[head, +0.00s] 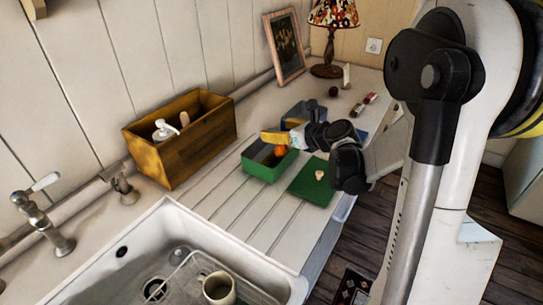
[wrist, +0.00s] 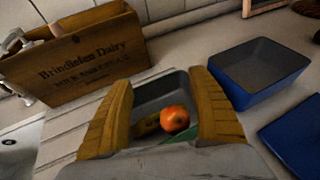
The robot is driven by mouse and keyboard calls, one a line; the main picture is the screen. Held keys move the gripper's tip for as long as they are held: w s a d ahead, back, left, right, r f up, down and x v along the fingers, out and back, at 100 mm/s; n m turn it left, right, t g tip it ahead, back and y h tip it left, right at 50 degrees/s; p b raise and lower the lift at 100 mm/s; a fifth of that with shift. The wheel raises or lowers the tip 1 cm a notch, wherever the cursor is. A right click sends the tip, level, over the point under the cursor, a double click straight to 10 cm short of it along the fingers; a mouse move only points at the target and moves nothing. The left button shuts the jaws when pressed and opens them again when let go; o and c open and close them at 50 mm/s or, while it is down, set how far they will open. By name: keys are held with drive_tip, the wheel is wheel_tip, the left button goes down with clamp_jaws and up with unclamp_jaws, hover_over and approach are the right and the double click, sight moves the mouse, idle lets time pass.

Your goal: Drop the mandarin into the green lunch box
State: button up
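The green lunch box (head: 262,172) stands open on the ribbed draining area; its grey inside also shows in the wrist view (wrist: 152,97). The orange mandarin (wrist: 175,119) appears inside the box, beside a dull yellow-brown item (wrist: 147,125) that is partly hidden. In the head view the mandarin (head: 280,151) shows just below my finger. My gripper (head: 275,138) is above the box. In the wrist view its two yellow-brown fingers (wrist: 162,82) are spread apart, with clear gaps on both sides of the mandarin. The box's near side is mostly hidden in the wrist view.
A green lid (head: 308,188) with a small pale item lies to the right of the box. An open blue box (wrist: 250,75) and a blue lid (wrist: 296,135) are close by. A wooden crate (head: 185,150) stands left, by the wall. The sink (head: 150,225) is in front.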

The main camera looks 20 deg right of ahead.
drive_tip(key=v, duration=1.2)
drive_tip(key=s+a+f+n+g, duration=0.2)
drive_tip(key=s+a+n+g, duration=0.35)
drive_tip(key=a+n, duration=0.9)
drive_tip(key=s+a+f+n+h, duration=0.1)
drive_tip(key=s+n+h, duration=0.2)
drive_tip(key=s+n, duration=0.9)
drive_tip(key=n, duration=0.6)
drive_tip(key=shift+a, duration=0.2)
